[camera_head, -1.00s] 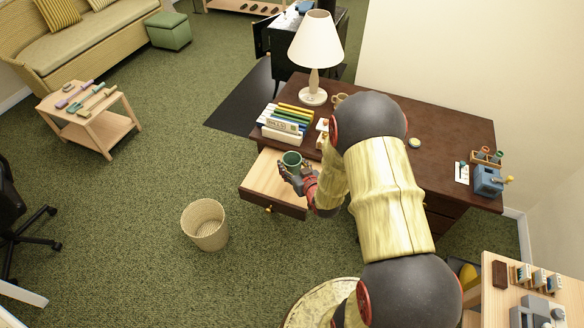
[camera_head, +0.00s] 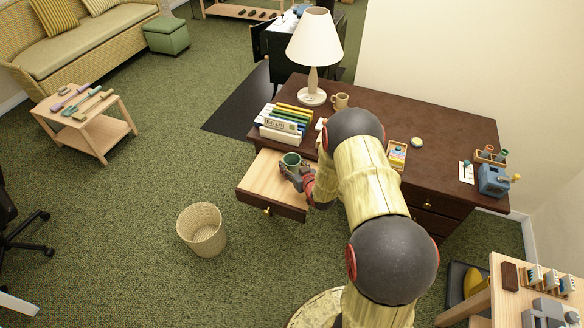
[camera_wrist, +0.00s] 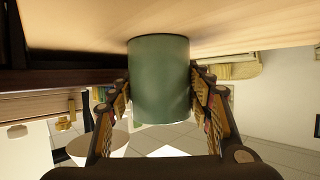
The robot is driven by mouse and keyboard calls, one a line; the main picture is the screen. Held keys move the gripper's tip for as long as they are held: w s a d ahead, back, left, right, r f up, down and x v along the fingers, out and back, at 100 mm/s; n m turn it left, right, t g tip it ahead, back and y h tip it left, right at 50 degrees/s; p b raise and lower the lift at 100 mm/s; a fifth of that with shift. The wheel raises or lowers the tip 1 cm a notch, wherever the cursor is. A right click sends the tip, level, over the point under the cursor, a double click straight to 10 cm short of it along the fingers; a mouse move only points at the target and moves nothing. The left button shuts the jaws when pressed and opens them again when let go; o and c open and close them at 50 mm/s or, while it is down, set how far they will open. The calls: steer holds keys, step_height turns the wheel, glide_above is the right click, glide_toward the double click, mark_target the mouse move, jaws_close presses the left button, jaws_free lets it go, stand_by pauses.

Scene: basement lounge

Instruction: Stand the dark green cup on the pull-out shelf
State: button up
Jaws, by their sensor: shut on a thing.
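The dark green cup (camera_head: 291,160) is upright at the light wooden pull-out shelf (camera_head: 262,182), which sticks out from the left end of the dark desk. My gripper (camera_head: 290,171) is shut on the cup from the right side. In the wrist view the green cup (camera_wrist: 160,80) sits between the two fingers of my gripper (camera_wrist: 163,95). That view is upside down, and the cup's base meets or nearly meets the wood of the shelf (camera_wrist: 230,22). I cannot tell for sure whether it touches.
Books (camera_head: 284,122) and a white lamp (camera_head: 313,60) stand on the desk (camera_head: 440,145) behind the shelf, with a beige mug (camera_head: 340,101). A wicker basket (camera_head: 202,230) stands on the floor in front of the shelf. The shelf's left part is bare.

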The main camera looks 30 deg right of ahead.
steer(key=shift+r, duration=0.15)
steer(key=shift+f, duration=0.25)
steer(key=o, duration=1.2)
steer(key=shift+o, duration=0.2)
steer(key=shift+r, duration=0.1)
